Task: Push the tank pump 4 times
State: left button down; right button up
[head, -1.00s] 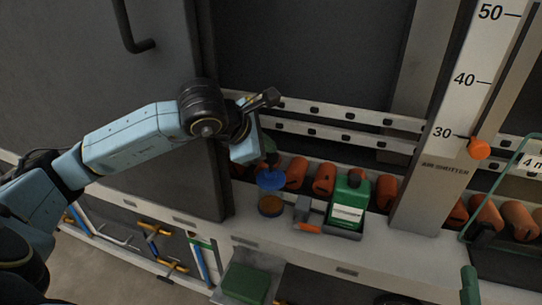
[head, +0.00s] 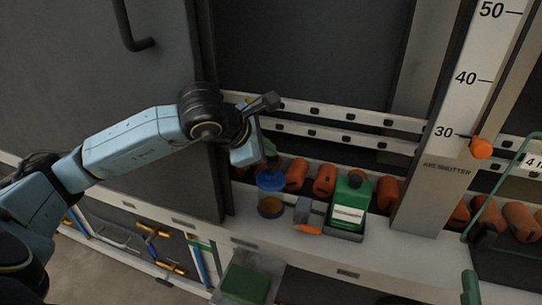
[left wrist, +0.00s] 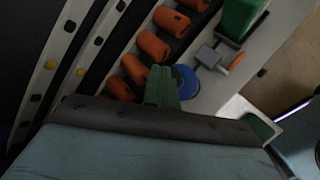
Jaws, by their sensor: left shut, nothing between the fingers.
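The tank pump (head: 270,184) has a blue round top over a clear body with an amber base. It stands on the white ledge, left of a green bottle. My left gripper (head: 271,158) is shut and empty, pointing down, with its green fingertips right at the pump's blue top. In the left wrist view the green fingers (left wrist: 160,86) overlap the left edge of the blue top (left wrist: 185,82). Whether they touch it is hard to tell. The amber base is hidden in the wrist view.
The green bottle (head: 351,198) and a grey tool with an orange part (head: 309,216) stand right of the pump. Orange rolls (head: 324,180) line the back. A tall scale (head: 463,84) with an orange knob (head: 481,148) rises at right. A dark door (head: 110,100) is at left.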

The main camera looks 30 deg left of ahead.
pick_arm(q)
jog(key=shift+f+b, duration=0.75)
jog(key=shift+f, duration=0.15)
dwell(0.3)
jog(key=shift+r, duration=0.1)
jog(key=shift+r+p, duration=0.85)
jog(key=shift+r, duration=0.75)
jog(key=shift+r+p, duration=1.65)
jog(key=shift+r, duration=0.95)
jog(key=shift+f, duration=0.1)
